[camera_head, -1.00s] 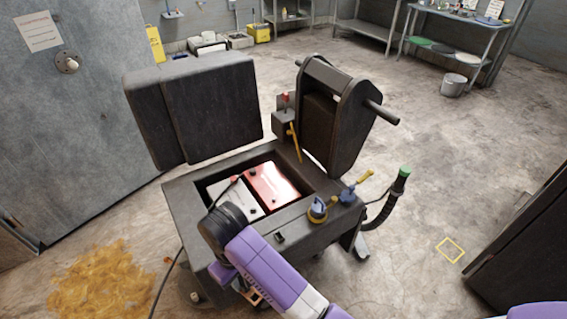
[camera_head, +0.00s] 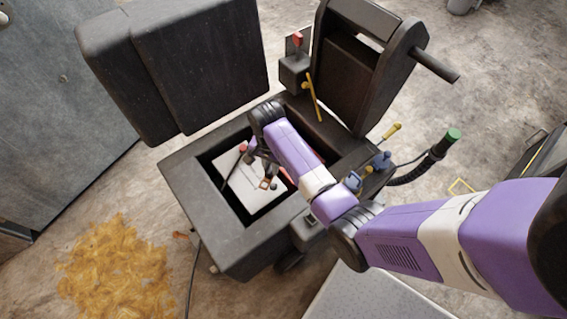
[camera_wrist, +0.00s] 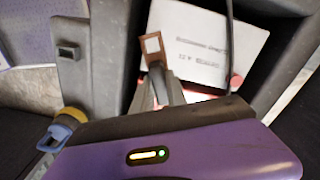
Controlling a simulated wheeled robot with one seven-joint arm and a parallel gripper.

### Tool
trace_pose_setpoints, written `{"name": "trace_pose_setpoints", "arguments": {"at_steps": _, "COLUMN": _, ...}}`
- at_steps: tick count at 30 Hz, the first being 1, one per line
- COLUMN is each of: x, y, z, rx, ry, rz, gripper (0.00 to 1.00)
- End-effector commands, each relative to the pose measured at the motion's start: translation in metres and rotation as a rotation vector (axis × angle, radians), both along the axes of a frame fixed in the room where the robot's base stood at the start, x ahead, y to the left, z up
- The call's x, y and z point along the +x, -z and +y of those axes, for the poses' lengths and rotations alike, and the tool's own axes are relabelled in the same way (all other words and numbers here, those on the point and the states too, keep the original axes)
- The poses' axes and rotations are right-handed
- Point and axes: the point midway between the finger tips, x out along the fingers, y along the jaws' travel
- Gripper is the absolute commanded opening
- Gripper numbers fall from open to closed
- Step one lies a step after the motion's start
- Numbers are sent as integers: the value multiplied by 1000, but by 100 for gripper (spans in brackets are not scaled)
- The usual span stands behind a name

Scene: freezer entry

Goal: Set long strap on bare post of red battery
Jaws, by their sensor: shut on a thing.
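My gripper (camera_head: 268,176) is shut on a dark strap whose copper end lug (camera_wrist: 152,45) with a square opening sticks out past the fingers. The gripper is over the open battery bay of the cart. The lug shows in front of the white battery (camera_wrist: 200,45), which bears printed text; its own contact with the battery cannot be told. The white battery also shows in the head view (camera_head: 243,182). The red battery is mostly hidden behind my arm; a sliver of it shows in the wrist view (camera_wrist: 194,96). Its posts are not clearly visible.
A black cable (camera_wrist: 229,35) runs along the white battery near a red cap (camera_wrist: 236,82). The dark bay rim (camera_head: 190,185) surrounds the batteries. A raised black cover block (camera_head: 190,65), a yellow lever (camera_head: 314,97) and a green-tipped handle (camera_head: 453,136) stand around.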

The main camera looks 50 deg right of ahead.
Motion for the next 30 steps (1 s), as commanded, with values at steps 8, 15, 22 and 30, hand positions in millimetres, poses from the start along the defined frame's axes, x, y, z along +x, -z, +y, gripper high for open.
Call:
{"name": "trace_pose_setpoints", "arguments": {"at_steps": 8, "x": -16, "y": 30, "z": -45, "rx": 0, "ry": 422, "rz": -1, "gripper": 0}}
{"name": "trace_pose_setpoints", "arguments": {"at_steps": 15, "x": -18, "y": 33, "z": -49, "rx": 0, "ry": 466, "rz": -1, "gripper": 0}}
{"name": "trace_pose_setpoints", "arguments": {"at_steps": 22, "x": -18, "y": 32, "z": -48, "rx": 0, "ry": 464, "rz": -1, "gripper": 0}}
{"name": "trace_pose_setpoints", "arguments": {"at_steps": 30, "x": -17, "y": 41, "z": -47, "rx": 0, "ry": 463, "rz": -2, "gripper": 0}}
